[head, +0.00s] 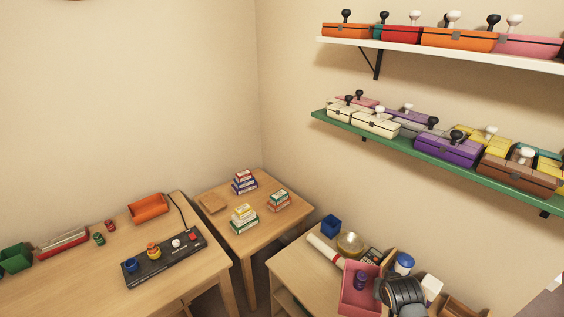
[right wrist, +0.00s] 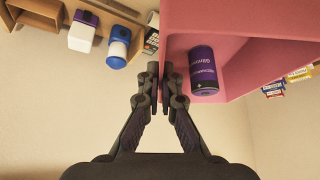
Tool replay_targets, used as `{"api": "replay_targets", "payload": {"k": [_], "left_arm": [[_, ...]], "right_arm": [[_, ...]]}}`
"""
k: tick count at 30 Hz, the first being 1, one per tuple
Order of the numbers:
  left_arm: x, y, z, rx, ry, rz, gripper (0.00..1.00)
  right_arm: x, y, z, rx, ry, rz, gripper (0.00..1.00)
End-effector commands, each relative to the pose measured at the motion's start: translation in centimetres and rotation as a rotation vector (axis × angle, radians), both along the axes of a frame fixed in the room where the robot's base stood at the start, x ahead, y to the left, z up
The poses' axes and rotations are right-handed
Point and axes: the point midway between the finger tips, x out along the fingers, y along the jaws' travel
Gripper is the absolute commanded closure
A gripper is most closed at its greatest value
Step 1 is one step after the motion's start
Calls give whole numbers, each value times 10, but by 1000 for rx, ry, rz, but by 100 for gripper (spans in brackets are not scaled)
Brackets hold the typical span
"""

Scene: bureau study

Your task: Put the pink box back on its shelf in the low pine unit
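The pink box (head: 352,303) is an open-topped bin at the bottom right of the head view, in front of the low pine unit's top (head: 291,262). A purple can (head: 361,281) is inside it. My right gripper (head: 383,287) is at the box's right wall. In the right wrist view my right gripper (right wrist: 159,75) has its fingertips close together on the wall of the pink box (right wrist: 240,35), with the purple can (right wrist: 203,70) just beyond. An open shelf space (head: 285,300) shows under the unit's top; most of the unit's front is hidden. My left gripper is out of view.
On the unit stand a blue cube (head: 331,225), a white-and-red roll (head: 325,250), a glass ball (head: 351,244), a calculator (head: 372,256), a blue-lidded jar (head: 404,263) and a wooden tray (head: 460,307). Wall shelves (head: 400,148) hold several boxes. Tables stand to the left.

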Motion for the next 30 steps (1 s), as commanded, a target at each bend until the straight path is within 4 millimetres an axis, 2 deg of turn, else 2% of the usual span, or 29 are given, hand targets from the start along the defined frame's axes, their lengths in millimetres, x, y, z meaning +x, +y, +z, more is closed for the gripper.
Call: {"api": "replay_targets", "payload": {"k": [3,7,11,15,18,24,30], "left_arm": [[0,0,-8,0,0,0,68],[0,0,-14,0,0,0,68],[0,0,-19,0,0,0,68],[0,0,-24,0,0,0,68],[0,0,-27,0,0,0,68],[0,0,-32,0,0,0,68],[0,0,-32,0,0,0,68]], "right_arm": [[11,13,37,-6,-10,181,100],[11,32,73,-9,-7,392,100],[2,50,103,-12,-4,592,100],[-15,68,130,-14,0,807,100],[-31,80,146,-16,2,959,100],[-61,96,166,-10,5,1190,100],[-72,101,172,-3,2,1265,100]]}}
